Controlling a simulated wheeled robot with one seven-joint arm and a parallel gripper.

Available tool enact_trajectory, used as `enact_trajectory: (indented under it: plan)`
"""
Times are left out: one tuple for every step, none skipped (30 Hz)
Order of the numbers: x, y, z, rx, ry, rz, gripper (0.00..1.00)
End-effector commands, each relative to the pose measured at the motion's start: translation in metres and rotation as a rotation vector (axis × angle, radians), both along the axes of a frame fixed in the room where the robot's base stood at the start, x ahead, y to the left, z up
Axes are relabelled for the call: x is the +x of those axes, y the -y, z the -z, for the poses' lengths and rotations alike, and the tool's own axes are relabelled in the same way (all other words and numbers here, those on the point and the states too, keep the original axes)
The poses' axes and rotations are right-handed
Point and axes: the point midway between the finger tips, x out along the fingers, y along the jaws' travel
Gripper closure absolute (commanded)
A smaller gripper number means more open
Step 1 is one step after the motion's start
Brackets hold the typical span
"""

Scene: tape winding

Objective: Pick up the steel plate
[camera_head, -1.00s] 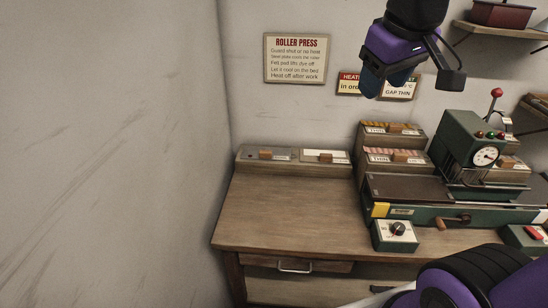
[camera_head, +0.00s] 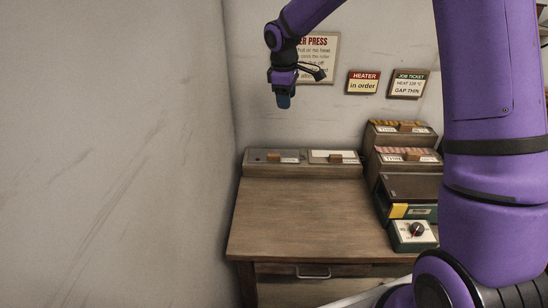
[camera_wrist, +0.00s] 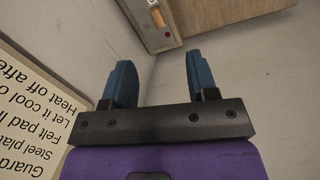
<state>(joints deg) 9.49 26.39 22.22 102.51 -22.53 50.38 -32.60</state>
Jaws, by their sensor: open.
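A flat grey piece with a small wooden handle, apparently the steel plate (camera_head: 260,156), lies in the left half of a low rack at the back of the bench. Part of the rack, with a grey surface and a wooden handle, shows at the top of the wrist view (camera_wrist: 148,22). My gripper (camera_head: 284,101) hangs in the air above the rack, near the wall. Its blue fingers point down in the head view. In the wrist view my gripper (camera_wrist: 158,62) is open, with nothing between the fingers.
My arm hides much of the press. The benchtop (camera_head: 300,215) in front is clear.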

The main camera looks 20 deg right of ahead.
Motion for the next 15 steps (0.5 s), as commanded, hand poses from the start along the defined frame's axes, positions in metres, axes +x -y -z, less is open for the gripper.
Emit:
enact_trajectory:
  plan:
    - [0.013, -0.002, 0.02, 0.009, -0.021, -0.031, 0.47]
    - [0.02, -0.004, 0.03, 0.015, -0.03, -0.051, 0.47]
    - [0.029, -0.006, 0.044, 0.022, -0.041, -0.075, 0.47]
    - [0.036, -0.007, 0.054, 0.028, -0.05, -0.094, 0.47]
    - [0.042, -0.008, 0.065, 0.034, -0.056, -0.112, 0.47]
    - [0.05, -0.01, 0.078, 0.042, -0.068, -0.133, 0.47]
    - [0.055, -0.011, 0.088, 0.048, -0.074, -0.15, 0.47]
    - [0.06, -0.012, 0.097, 0.054, -0.08, -0.165, 0.47]
    - [0.065, -0.013, 0.109, 0.063, -0.088, -0.184, 0.47]
    - [0.069, -0.014, 0.118, 0.069, -0.093, -0.196, 0.47]
    - [0.073, -0.015, 0.125, 0.073, -0.097, -0.208, 0.47]
    - [0.077, -0.016, 0.134, 0.08, -0.102, -0.222, 0.47]
    - [0.079, -0.017, 0.14, 0.085, -0.105, -0.23, 0.47]
    - [0.081, -0.017, 0.145, 0.088, -0.108, -0.236, 0.47]
    - [0.083, -0.017, 0.151, 0.093, -0.112, -0.244, 0.47]
